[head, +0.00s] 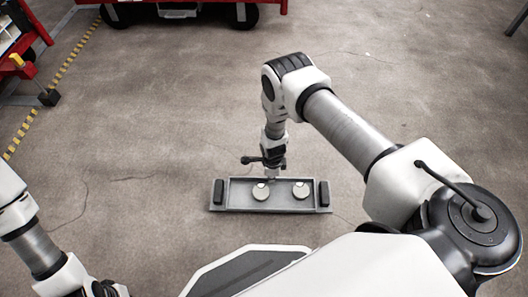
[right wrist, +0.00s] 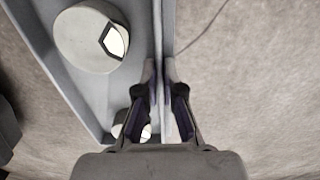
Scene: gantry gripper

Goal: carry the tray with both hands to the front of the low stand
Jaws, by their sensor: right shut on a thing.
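The grey tray (head: 280,208) is a long shallow tray with a dark block at each end, in the lower middle of the head view. Two pale round things stand in it, one near the middle (head: 261,191) and one to the right (head: 300,190). My right gripper (head: 271,178) comes down at the tray's far long side. In the right wrist view its fingers (right wrist: 163,75) are shut on the thin tray wall (right wrist: 168,28). Whether the tray touches the floor I cannot tell. My left arm is at the lower left, its gripper out of frame. I cannot make out the low stand.
Bare concrete floor (head: 150,130) surrounds the tray. A red wheeled cart (head: 262,5) stands at the top. Red equipment (head: 30,45) and a yellow-black floor stripe (head: 62,70) are at the upper left. A dark leg (head: 516,20) shows at the upper right.

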